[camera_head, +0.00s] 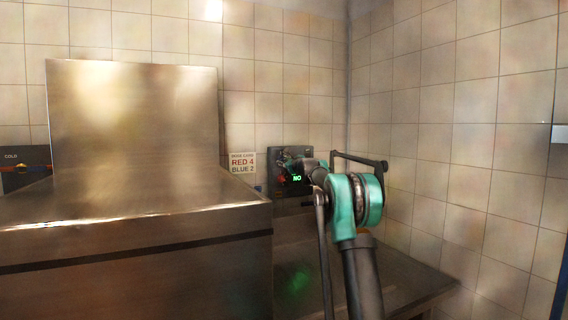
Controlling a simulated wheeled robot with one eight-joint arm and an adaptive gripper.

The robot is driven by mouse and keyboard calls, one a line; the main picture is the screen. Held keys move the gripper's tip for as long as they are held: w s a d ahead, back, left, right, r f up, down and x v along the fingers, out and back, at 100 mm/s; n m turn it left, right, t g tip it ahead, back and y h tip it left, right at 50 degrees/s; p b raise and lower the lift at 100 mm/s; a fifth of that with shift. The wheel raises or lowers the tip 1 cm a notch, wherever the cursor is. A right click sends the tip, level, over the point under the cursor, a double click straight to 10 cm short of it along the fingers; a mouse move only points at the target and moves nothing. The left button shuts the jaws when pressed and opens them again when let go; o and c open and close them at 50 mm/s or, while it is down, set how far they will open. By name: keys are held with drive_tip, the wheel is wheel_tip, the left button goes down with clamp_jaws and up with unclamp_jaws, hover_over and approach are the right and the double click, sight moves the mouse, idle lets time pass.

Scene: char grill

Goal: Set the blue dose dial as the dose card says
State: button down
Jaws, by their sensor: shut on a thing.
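The dose card (243,164) hangs on the tiled wall and reads "RED 4" and "BLUE 2" under a small heading line. To its right is a dark wall panel (275,208) with a lit green display (297,178) whose text looks like "NO". My gripper (286,160) is at the upper part of this panel, small and dark in the picture. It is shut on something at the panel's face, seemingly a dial. My arm and gripper cover much of the panel, so the blue dose dial and its setting cannot be made out.
A large steel machine (135,240) with a raised back fills the left. A dark "COLD" panel (12,180) with a blue and red fitting is at far left. A dark low counter (410,285) lies below the panel. Tiled walls meet in a corner close to the right.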

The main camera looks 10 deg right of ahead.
drive_tip(key=shift+n, duration=2.2)
drive_tip(key=c, duration=1.2)
unclamp_jaws()
drive_tip(key=shift+d, duration=0.1)
drive_tip(key=v, duration=1.2)
